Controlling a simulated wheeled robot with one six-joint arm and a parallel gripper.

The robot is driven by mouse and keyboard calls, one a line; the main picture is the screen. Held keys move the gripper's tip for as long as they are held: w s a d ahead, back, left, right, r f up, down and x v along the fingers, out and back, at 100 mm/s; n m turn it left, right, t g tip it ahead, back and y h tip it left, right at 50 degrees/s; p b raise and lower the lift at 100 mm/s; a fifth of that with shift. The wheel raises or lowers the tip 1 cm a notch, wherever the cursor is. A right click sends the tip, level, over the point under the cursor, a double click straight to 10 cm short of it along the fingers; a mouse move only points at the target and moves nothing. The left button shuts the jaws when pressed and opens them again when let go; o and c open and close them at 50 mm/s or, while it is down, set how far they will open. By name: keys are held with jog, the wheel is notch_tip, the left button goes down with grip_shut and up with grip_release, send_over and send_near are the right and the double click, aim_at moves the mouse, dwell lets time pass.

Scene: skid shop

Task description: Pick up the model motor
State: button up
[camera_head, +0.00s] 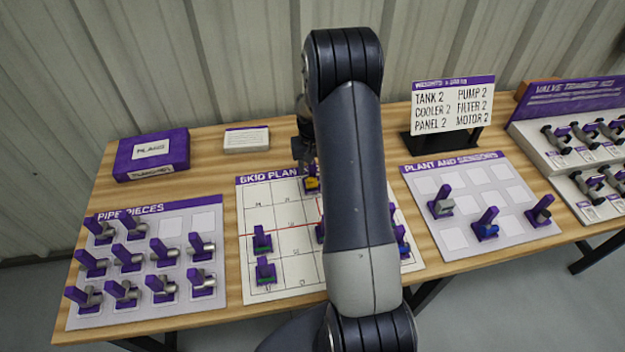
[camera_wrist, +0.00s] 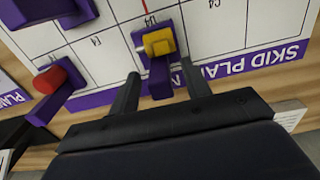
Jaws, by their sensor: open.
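No piece carries a readable label, so I cannot tell for sure which one is the model motor. A yellow-and-purple piece (camera_wrist: 158,42) stands on the skid plan board (camera_wrist: 105,62), near its titled edge. In the head view the yellow piece (camera_head: 312,184) is just below my gripper (camera_head: 303,155). In the wrist view my gripper (camera_wrist: 161,70) is open, its fingers on either side of the piece's purple post, holding nothing. Whether the fingers touch it cannot be told. The plant and sensors board (camera_head: 462,178) carries a grey piece (camera_head: 441,206), a blue piece (camera_head: 487,228) and a dark piece (camera_head: 541,213).
A red piece (camera_wrist: 52,80) stands near the yellow one. Green pieces (camera_head: 263,244) sit on the plan's left. The pipe pieces board (camera_head: 180,222) is at left, a purple box (camera_head: 152,155) behind it. A sign (camera_head: 452,104) and valve rack (camera_head: 570,110) stand right. My arm hides the plan's middle.

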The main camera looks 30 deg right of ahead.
grip_shut()
dwell(0.4)
